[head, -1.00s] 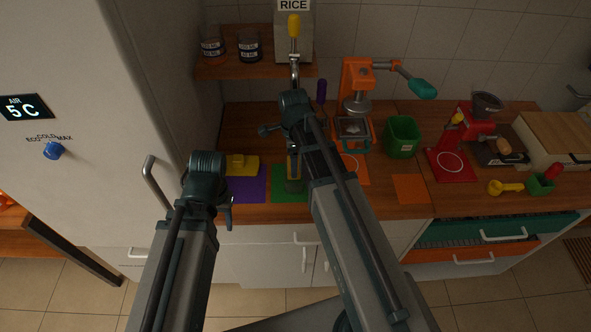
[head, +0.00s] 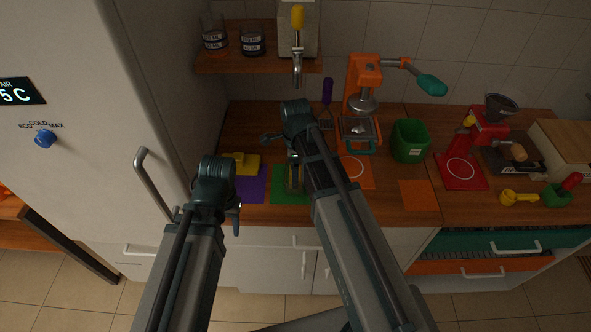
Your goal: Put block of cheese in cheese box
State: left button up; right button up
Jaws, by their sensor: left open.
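A yellow lidded block-like thing with a knob (head: 240,162) stands at the back edge of a purple mat (head: 252,190); I cannot tell if it is the cheese box or the cheese. A small upright thing with a yellowish part (head: 292,178) shows by the green mat (head: 288,198), partly behind my right arm, too hidden to name. My left gripper (head: 236,215) is open, in front of the purple mat near the counter's front edge, mostly hidden by its own arm. My right arm reaches over the green mat; its jaws are not clear.
An orange press (head: 362,85), a green bin (head: 410,141) and a red grinder (head: 488,128) stand along the counter to the right. A fridge handle (head: 153,183) juts out at left. A shelf (head: 230,63) with glasses hangs behind. An orange mat (head: 418,195) is bare.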

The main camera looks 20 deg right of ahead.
jog(key=shift+r, duration=0.1)
notch_tip(320, 180, up, 12)
jog(key=p, duration=1.2)
jog(key=s+n, duration=0.8)
jog(key=n, duration=1.3)
jog(key=s+a+f+n+b, duration=0.2)
jog(key=s+a, duration=0.1)
jog(key=a, duration=0.2)
jog(key=s+a+f+n+h+b, duration=0.1)
jog(key=s+a+f+n, duration=0.1)
jog(key=a, duration=0.3)
jog(key=shift+s+a+b, duration=0.25)
jog(key=shift+s+b, duration=0.15)
jog(key=shift+s, duration=0.25)
